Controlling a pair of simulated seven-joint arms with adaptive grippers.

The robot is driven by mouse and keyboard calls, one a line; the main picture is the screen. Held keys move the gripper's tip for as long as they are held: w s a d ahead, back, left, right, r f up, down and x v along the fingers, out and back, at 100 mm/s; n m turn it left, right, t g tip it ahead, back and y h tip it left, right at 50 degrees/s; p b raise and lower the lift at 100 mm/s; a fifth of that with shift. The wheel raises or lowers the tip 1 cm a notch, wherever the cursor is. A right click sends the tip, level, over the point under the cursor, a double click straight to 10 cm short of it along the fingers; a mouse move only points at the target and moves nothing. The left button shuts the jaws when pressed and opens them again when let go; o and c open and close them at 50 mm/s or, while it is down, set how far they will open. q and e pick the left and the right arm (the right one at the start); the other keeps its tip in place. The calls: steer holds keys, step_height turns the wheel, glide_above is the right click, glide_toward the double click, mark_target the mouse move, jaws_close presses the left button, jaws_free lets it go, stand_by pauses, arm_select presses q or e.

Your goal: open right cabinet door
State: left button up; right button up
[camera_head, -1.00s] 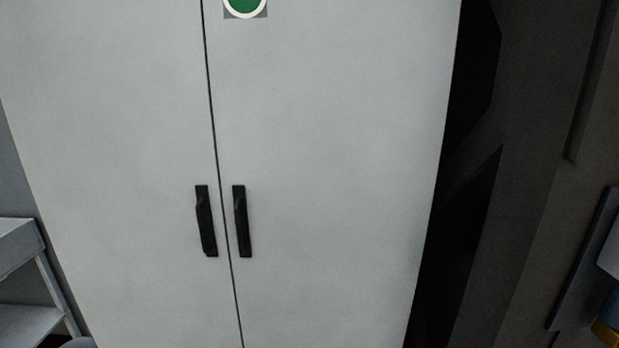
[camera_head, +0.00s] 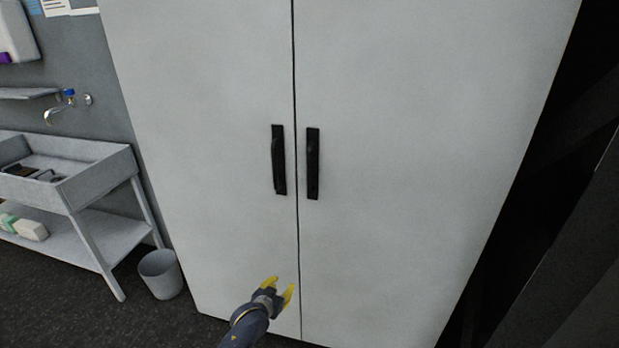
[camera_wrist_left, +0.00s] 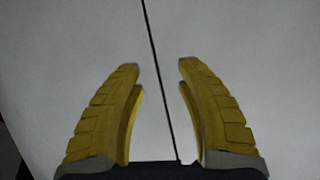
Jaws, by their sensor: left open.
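The right cabinet door (camera_head: 420,150) is a flat pale grey panel, shut against the left door (camera_head: 200,120) along a thin dark seam. The right door's black vertical handle (camera_head: 313,163) is just right of the seam. The left door's black handle (camera_head: 278,160) is just left of it. My left gripper (camera_head: 281,287), with yellow fingers, is open and empty below the handles, in front of the seam. In the left wrist view its fingers (camera_wrist_left: 158,80) stand apart with the seam between them. No handle shows in that view. My right gripper is not in view.
A grey bin (camera_head: 160,274) is on the dark floor by the cabinet's lower left. A dark wall or recess (camera_head: 560,220) lies to the right.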

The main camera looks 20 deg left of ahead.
arm_select(q)
step_height(320, 180, up, 29)
steer(key=w+d+t+h, duration=0.1)
steer(key=w+d+t, duration=0.1)
steer(key=w+t, duration=0.15)
steer(key=t+h, duration=0.1)
steer(key=t, duration=0.1)
glide_toward(308, 165)
steer(key=a+f, duration=0.3)
steer(key=f, duration=0.2)
steer(key=s+d+r, duration=0.1)
steer(key=s+r, duration=0.4)
steer(key=s, duration=0.1)
steer(key=shift+h, duration=0.4)
steer(key=w+d, duration=0.1)
steer(key=w, duration=0.4)
steer(key=w+d, duration=0.1)
steer(key=w, duration=0.5)
steer(key=w+d, duration=0.1)
steer(key=w, duration=0.4)
steer(key=shift+w+d+r, duration=0.15)
steer(key=shift+w+d, duration=0.1)
steer(key=shift+w, duration=0.1)
steer(key=shift+o, duration=0.3)
jaws_close()
